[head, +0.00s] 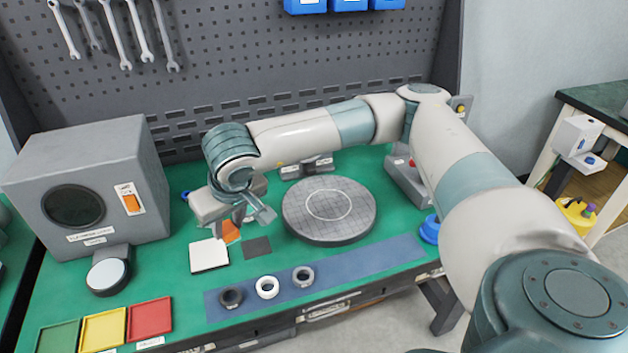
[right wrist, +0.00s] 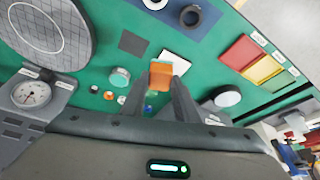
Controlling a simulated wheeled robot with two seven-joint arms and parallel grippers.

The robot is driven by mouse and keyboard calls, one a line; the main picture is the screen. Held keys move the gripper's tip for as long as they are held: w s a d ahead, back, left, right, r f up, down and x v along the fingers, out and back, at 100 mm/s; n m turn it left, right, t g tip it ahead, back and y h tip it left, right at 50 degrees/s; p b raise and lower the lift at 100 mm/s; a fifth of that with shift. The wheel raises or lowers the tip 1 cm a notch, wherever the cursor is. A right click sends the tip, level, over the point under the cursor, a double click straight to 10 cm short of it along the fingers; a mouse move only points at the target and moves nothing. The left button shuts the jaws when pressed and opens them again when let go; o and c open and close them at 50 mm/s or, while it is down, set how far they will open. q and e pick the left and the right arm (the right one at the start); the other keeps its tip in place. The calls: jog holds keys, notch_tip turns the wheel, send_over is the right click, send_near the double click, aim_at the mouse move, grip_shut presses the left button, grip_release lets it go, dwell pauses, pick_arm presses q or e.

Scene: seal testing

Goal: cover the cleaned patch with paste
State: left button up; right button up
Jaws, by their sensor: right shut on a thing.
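My right gripper (head: 243,222) is shut on an orange block-like piece (right wrist: 161,74), which also shows in the head view (head: 231,231). Its lower end is near a white square pad (head: 209,255); I cannot tell whether they touch. A round grey plate (head: 355,228) with a grid and a white circle (head: 329,205) lies to the right of the gripper; the plate also shows at the upper left of the right wrist view (right wrist: 78,30). I cannot pick out paste or a cleaned area on it. A small teal-topped round container (right wrist: 119,77) stands left of the fingers. My left gripper is out of view.
A dark square (head: 257,247) lies between pad and plate. Several rings, one white (head: 267,287), rest on a blue strip (head: 380,259). Green, yellow and red trays (head: 149,318) are at the front left. A grey box (head: 95,190) stands left; a gauge (right wrist: 32,94) is near the plate.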

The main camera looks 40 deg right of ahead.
pick_arm(q)
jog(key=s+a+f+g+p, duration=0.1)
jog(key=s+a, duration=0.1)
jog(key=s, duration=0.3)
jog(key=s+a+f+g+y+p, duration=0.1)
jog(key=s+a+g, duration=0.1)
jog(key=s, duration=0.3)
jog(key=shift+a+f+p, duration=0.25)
jog(key=shift+p, duration=0.1)
pick_arm(e)
jog(key=w+d+f+m+h, duration=0.1)
jog(key=d+f+m, duration=0.1)
jog(key=d, duration=2.2)
jog(key=shift+f, duration=0.3)
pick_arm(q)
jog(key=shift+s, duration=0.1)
pick_arm(e)
jog(key=shift+f, duration=0.1)
